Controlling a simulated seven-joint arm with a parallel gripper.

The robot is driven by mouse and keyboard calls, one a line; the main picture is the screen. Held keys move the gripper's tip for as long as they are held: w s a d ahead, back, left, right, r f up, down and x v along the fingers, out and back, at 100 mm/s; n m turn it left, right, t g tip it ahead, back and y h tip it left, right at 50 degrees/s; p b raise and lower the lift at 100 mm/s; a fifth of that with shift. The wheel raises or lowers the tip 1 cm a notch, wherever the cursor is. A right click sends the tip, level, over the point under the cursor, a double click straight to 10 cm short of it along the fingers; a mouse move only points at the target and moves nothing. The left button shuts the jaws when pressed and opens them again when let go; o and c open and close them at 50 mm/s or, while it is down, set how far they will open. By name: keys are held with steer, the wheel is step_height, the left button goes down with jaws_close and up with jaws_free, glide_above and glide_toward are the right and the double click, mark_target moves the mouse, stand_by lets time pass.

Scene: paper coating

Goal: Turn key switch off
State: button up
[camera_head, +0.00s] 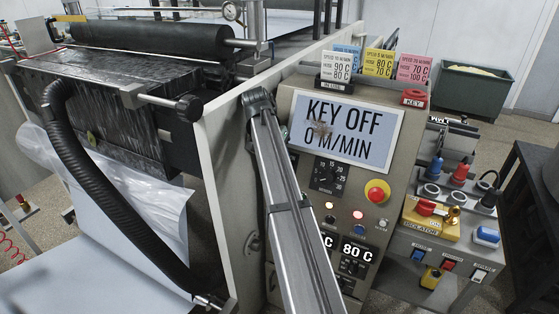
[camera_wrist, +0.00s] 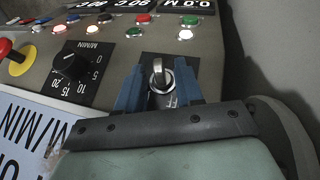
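The metal key (camera_wrist: 158,72) stands in the key switch on a dark plate (camera_wrist: 152,60) in the wrist view; part of a label ending "FF" shows beside it. My gripper (camera_wrist: 158,82) has its two blue fingers apart, one on each side of the key. I see a gap between the fingers and the key, so it looks open. In the head view the display (camera_head: 345,130) reads "KEY OFF" and "0 M/MIN". There the key switch and my fingertips are hidden behind my arm.
A speed dial (camera_wrist: 72,65) sits beside the key switch, with a red stop button (camera_head: 377,190) beyond it. Lit lamps and temperature readouts line the panel's lower part. Rollers and a black hose (camera_head: 105,195) fill the left.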

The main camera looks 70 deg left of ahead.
step_height(320, 180, up, 10)
stand_by(0.6)
